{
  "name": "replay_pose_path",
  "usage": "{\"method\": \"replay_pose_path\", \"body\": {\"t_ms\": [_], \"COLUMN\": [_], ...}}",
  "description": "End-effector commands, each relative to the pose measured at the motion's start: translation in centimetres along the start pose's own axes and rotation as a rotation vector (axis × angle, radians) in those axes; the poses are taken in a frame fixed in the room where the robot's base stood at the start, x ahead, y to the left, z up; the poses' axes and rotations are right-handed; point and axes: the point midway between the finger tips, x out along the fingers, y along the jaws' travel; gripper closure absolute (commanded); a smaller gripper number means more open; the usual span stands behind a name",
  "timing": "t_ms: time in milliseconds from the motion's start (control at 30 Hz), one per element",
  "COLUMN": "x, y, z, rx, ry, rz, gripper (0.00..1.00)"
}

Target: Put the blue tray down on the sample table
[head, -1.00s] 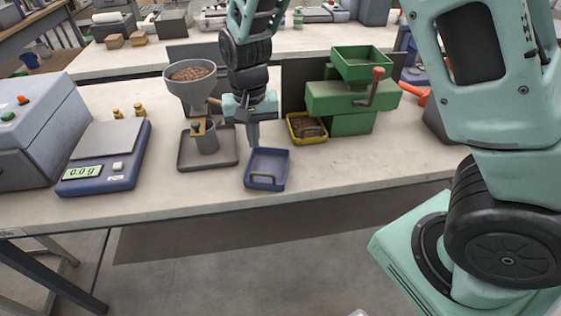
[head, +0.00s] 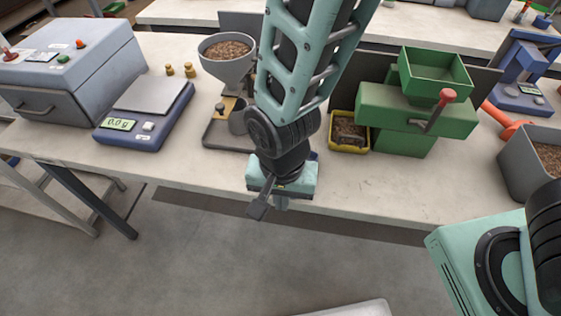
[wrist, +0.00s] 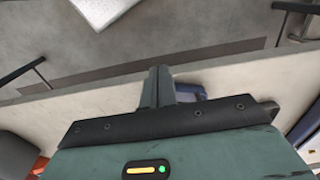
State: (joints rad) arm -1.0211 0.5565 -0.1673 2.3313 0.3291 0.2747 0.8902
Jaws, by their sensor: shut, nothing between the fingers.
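The blue tray (wrist: 190,91) sits on the pale worktop (head: 385,190) near its front edge. In the wrist view it is partly hidden behind my gripper's fingers and body. In the head view only a sliver of blue shows behind my gripper. My gripper (head: 281,203) is by the front edge of the worktop, pointing down, in front of the tray. In the wrist view my gripper's fingers (wrist: 158,73) are together with nothing between them, just left of the tray. I cannot tell whether they touch it. No surface is clearly marked as the sample table.
A scale (head: 148,115) and a grey box machine (head: 70,68) stand at left. The funnel (head: 228,60) stands behind my arm. A yellow tray (head: 350,145) sits beside the green machine (head: 415,115). A white surface (head: 350,309) shows low in front. Floor lies between.

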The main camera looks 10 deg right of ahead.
Motion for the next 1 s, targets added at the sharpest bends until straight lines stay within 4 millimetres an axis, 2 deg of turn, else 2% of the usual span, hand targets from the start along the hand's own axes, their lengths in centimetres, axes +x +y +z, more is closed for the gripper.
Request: {"method": "replay_pose_path", "body": {"t_ms": [33, 200, 300, 500, 1000], "x": [1.3, 4.6, 4.2, 4.3, 4.3], "y": [0.1, 0.1, 0.0, 0.0, 0.0], "z": [0.0, 0.0, -1.8, -3.6, -4.6], "rx": [0.002, 0.0, 0.005, 0.0, 0.001], "ry": [-0.003, -0.003, 0.0, 0.0, 0.0], "rz": [0.006, 0.005, -0.001, -0.001, -0.001], "gripper": [1.0, 1.0, 1.0, 1.0, 1.0]}}
